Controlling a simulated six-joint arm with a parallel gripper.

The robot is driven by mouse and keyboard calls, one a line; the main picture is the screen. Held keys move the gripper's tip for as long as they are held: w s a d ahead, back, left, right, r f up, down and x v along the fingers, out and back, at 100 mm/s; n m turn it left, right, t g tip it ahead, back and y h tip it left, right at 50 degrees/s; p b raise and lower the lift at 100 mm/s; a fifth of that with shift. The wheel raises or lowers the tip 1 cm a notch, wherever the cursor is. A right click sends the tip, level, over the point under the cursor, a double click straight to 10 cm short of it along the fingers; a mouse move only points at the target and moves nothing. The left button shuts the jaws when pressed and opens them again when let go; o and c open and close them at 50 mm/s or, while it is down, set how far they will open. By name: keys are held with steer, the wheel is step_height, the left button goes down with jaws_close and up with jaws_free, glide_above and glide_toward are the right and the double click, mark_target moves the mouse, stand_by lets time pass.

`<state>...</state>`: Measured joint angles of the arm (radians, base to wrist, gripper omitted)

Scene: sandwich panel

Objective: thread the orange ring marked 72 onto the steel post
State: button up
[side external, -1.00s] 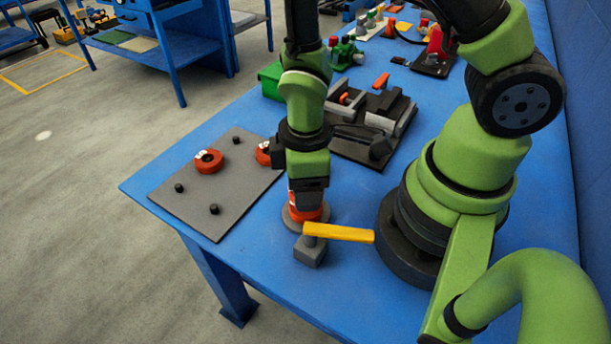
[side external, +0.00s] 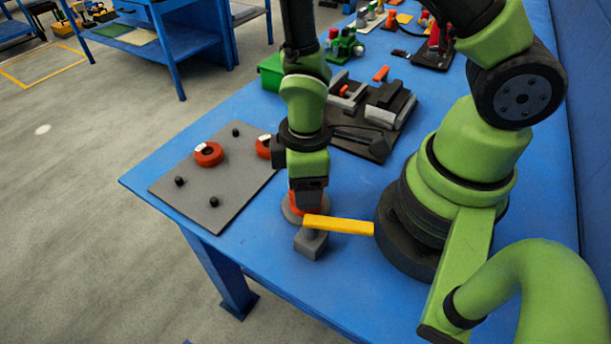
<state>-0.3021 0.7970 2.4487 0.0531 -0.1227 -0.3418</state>
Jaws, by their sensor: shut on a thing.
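My gripper (side external: 307,202) points down near the front of the blue bench and is shut on an orange ring (side external: 297,205). The ring is low over a round grey base (side external: 290,216), and the jaws cover much of it. The number on the held ring cannot be read. The steel post is hidden behind the gripper and ring, so I cannot tell whether the ring is around it.
A grey plate (side external: 197,220) at left has black pegs and two other orange rings (side external: 208,154), (side external: 263,147), the second partly hidden. A yellow-handled tool (side external: 340,226) with a grey block (side external: 310,244) lies close in front of the gripper. A dark fixture (side external: 365,145) stands behind.

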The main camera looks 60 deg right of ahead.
steer(key=shift+f, duration=0.55)
stand_by(0.4)
steer(key=o, duration=1.2)
steer(key=shift+r, duration=5.2)
steer(key=shift+r, duration=0.3)
steer(key=s+d+r+m+t, duration=0.1)
steer(key=r+m+t, duration=0.1)
steer(key=r+m, duration=0.2)
steer(key=s+d+r+m+t+y, duration=0.1)
steer(key=s+r+m+t, duration=0.1)
steer(key=r, duration=0.5)
steer(key=s+d+r+m+t+y, duration=0.1)
steer(key=s+r+m+t, duration=0.1)
steer(key=r+m, duration=0.3)
steer(key=shift+s+d+r+m+t, duration=0.2)
steer(key=shift+r+m+t, duration=0.1)
steer(key=shift+r+t, duration=0.25)
